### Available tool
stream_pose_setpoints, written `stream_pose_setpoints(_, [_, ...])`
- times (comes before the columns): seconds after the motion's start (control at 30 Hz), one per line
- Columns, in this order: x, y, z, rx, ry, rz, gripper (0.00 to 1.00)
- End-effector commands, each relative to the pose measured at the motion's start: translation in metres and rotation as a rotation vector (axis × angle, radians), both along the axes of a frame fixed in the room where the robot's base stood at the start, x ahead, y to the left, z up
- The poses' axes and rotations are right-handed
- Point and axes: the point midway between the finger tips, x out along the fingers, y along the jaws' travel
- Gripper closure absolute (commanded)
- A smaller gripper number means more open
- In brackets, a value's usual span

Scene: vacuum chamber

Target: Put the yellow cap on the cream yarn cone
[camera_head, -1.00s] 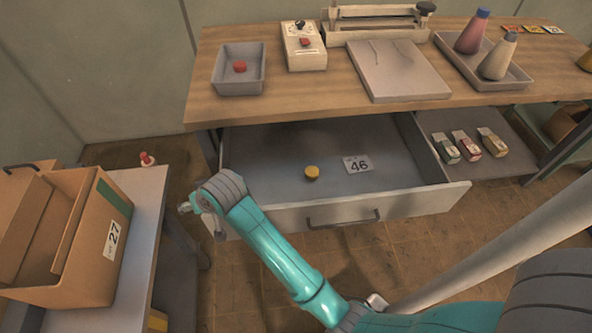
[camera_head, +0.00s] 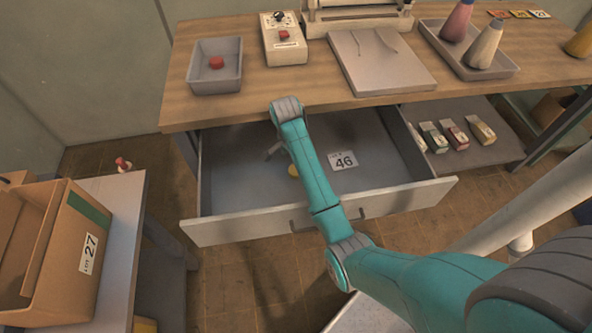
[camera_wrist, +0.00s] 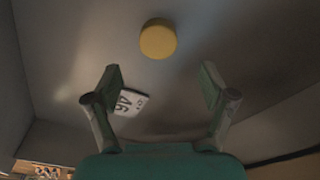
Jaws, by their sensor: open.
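The yellow cap (camera_head: 293,170) lies on the floor of the open drawer (camera_head: 222,187), partly hidden behind my arm in the head view. In the wrist view the round yellow cap (camera_wrist: 158,39) is whole, ahead of and between my fingers, apart from both. My gripper (camera_wrist: 160,85) is open and empty, over the drawer; the head view shows only a small part of it behind my arm. The cream yarn cone (camera_head: 483,46) stands bare-topped in the grey tray (camera_head: 511,70) at the right of the bench, beside a pink cone (camera_head: 457,20).
A label marked 46 (camera_head: 342,160) lies in the drawer. The bench edge overhangs the drawer's back. A grey bin with a red piece (camera_head: 216,62), a control box (camera_head: 284,40) and a pale board (camera_head: 380,65) occupy the bench. A cardboard box (camera_head: 60,245) stands at left.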

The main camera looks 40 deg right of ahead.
Motion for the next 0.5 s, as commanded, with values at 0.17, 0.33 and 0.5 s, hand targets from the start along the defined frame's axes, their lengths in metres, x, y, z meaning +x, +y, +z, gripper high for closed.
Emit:
stream_pose_setpoints(0.17, [0.0, -0.001, -0.014, 0.001, 0.0, 0.001, 0.18])
stream_pose_setpoints(0.33, [-0.002, -0.001, -0.029, 0.001, 0.0, 0.002, 0.18])
stream_pose_setpoints(0.5, [-0.003, -0.001, -0.053, 0.001, 0.0, 0.003, 0.18])
